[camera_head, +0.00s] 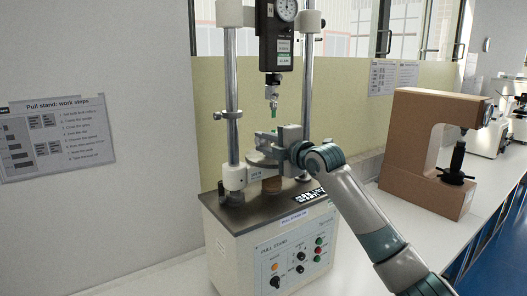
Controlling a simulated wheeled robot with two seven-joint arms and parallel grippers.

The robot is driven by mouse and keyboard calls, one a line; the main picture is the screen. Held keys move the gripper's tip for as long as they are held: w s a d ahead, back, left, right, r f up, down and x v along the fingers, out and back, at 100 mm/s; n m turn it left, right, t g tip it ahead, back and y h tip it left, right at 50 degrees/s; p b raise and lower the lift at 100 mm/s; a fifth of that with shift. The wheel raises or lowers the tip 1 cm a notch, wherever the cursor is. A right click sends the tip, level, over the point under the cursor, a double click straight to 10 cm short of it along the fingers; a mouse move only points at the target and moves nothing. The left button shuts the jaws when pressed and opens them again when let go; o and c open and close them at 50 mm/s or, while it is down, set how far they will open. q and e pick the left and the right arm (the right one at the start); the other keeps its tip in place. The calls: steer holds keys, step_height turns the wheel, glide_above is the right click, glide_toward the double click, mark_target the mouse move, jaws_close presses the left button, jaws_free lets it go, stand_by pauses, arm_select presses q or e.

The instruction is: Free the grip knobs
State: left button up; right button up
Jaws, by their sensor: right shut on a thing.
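The pull stand (265,245) is a pale box with a dark top, two silver columns and a front control panel. A black force gauge (275,45) with a round dial hangs between the columns. Below it hangs a small metal upper grip (272,92) with a green piece under it. My right gripper (268,143) is between the columns, below the upper grip, shut on a small part that looks like a grip knob. My fingers and wrist hide most of that part and the lower grip area. My left gripper is not in view.
A brown C-shaped tester (417,135) with a black spindle stands on the white bench (490,185) to the right. A white instrument (491,130) stands farther back. The stand's right column is close beside my right wrist. A work-steps sheet (58,140) hangs on the left wall.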

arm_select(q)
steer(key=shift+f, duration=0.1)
arm_select(e)
steer(key=shift+f, duration=0.1)
steer(key=o, duration=1)
steer(key=shift+o, duration=0.2)
steer(key=shift+d, duration=0.1)
steer(key=shift+b+v, duration=0.45)
steer(key=shift+v, duration=0.35)
arm_select(q)
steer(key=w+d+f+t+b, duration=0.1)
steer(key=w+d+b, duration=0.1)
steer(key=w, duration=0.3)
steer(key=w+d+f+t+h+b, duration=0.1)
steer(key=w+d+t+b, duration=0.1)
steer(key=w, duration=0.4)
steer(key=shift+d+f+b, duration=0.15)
steer(key=shift+b, duration=0.35)
arm_select(e)
steer(key=v, duration=1.5)
steer(key=shift+s+d, duration=0.2)
steer(key=shift+s, duration=0.15)
